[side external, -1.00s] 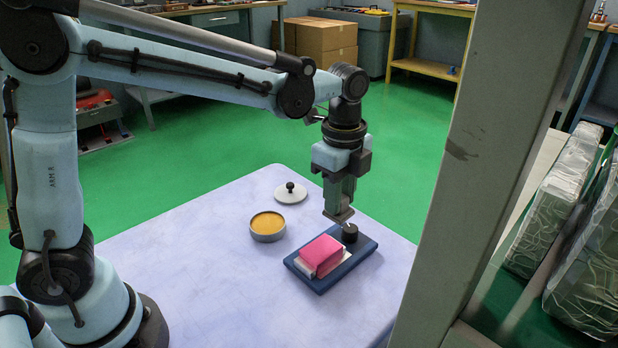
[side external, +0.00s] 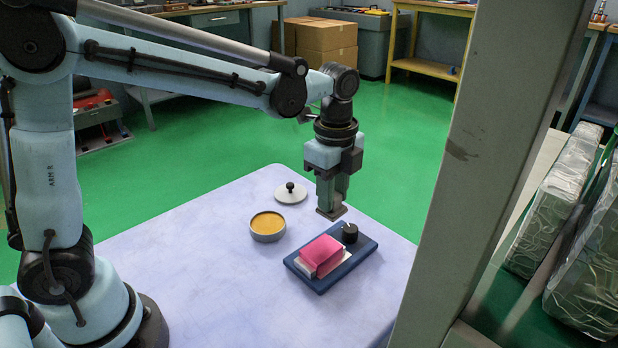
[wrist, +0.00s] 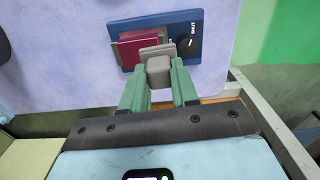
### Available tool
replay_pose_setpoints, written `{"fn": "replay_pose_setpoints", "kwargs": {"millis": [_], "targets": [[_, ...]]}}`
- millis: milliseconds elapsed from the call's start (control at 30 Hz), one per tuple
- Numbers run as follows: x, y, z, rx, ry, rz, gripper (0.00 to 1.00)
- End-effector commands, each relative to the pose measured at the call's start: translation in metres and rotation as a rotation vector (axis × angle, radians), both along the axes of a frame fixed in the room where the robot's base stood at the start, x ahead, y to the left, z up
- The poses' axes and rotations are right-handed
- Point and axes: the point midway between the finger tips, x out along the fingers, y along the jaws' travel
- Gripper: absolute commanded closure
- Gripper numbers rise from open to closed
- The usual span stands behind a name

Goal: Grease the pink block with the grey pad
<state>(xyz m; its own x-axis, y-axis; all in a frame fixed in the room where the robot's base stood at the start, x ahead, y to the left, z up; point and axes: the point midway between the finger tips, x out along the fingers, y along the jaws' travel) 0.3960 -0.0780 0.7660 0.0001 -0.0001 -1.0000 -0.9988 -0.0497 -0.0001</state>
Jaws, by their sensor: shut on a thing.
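The pink block (side external: 322,253) sits on a pale base on a dark blue board (side external: 318,286) with a black knob (side external: 349,233) at its far right end. The block also shows in the wrist view (wrist: 139,50). My gripper (side external: 332,200) hangs upright just behind the board, above the table. It is shut on the grey pad (side external: 331,213), a grey grip with a flat plate. The pad in the wrist view (wrist: 158,70) hides part of the board. I see no contact between pad and pink block.
An open round tin (side external: 268,227) with orange-yellow filling stands left of the board. Its white lid (side external: 290,193) with a black knob lies behind it. The table (side external: 200,270) is clear at the front left. A grey post (side external: 480,170) stands in the right foreground.

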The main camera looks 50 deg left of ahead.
Motion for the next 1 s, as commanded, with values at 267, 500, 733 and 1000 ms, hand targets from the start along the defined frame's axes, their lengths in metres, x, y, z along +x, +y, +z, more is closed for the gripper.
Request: {"fn": "replay_pose_setpoints", "kwargs": {"millis": [267, 500, 733, 1000], "targets": [[-0.024, 0.089, -0.013, 0.0, 0.0, 0.012, 0.95], [-0.048, 0.133, -0.021, 0.0, 0.0, 0.004, 0.95], [-0.051, 0.139, -0.032, 0.0, 0.0, -0.001, 0.95], [-0.051, 0.138, -0.059, 0.0, 0.0, 0.0, 0.95]]}}
